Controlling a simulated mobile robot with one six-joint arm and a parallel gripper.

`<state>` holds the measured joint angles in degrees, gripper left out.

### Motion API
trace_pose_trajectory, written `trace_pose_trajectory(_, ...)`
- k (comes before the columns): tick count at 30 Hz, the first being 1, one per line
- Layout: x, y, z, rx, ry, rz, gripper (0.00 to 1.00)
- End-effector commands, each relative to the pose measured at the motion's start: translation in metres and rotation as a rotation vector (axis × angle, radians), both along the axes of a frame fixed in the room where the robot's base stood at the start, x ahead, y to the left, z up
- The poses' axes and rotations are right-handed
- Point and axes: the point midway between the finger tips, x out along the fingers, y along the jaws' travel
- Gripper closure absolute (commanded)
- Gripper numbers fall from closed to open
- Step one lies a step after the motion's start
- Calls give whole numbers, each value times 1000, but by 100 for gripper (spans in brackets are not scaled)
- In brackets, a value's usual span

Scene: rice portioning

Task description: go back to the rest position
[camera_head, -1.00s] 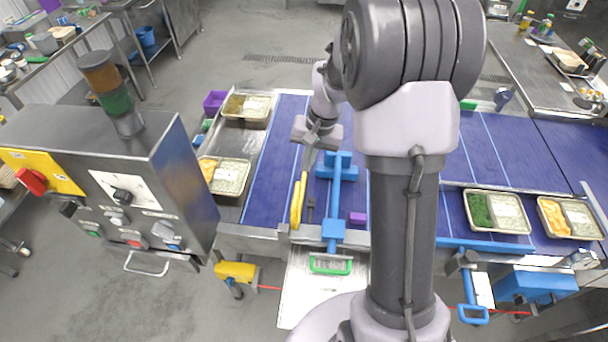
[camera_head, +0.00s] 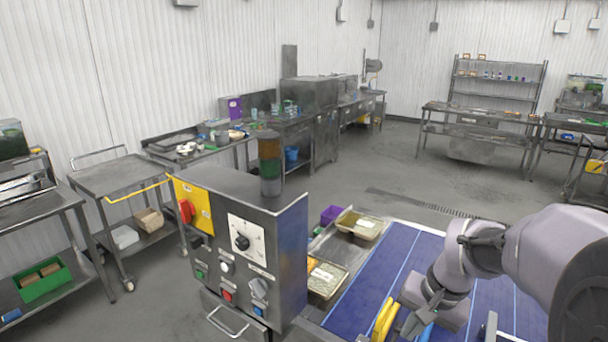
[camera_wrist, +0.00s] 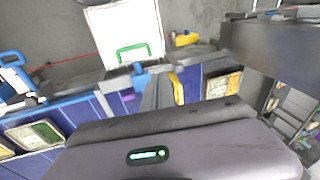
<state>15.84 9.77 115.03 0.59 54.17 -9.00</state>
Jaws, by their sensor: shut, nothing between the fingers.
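My gripper (camera_head: 418,318) is at the lower right of the head view, over the blue conveyor belt (camera_head: 385,265), with my arm reaching in from the right edge. Its fingers also show in the wrist view (camera_wrist: 157,92), close together with nothing held. A yellow handle-like loop (camera_head: 383,318) is beside the fingers in the head view. It also shows just right of them in the wrist view (camera_wrist: 178,88); whether they touch is unclear. The fingertips are partly cut off in the head view.
A grey control box (camera_head: 245,245) with a stack light (camera_head: 270,165) stands left of the belt. A green-handled item (camera_wrist: 133,52) lies on a white panel in the wrist view. Open floor lies behind the belt.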

Motion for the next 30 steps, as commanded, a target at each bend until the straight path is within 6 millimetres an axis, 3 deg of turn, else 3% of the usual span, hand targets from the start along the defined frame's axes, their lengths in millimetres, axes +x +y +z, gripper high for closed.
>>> trace_pose_trajectory(1,-10,10,-10,-6,-24,10,100)
trace_pose_trajectory(5,-43,38,-17,-18,-86,36,100)
trace_pose_trajectory(8,-79,62,-33,-25,-147,61,100)
trace_pose_trajectory(12,-140,92,-75,-25,-247,102,100)
trace_pose_trajectory(15,-171,104,-100,-20,-299,121,100)
trace_pose_trajectory(19,-186,109,-107,-16,-324,130,100)
trace_pose_trajectory(30,-186,109,-102,-16,-325,129,100)
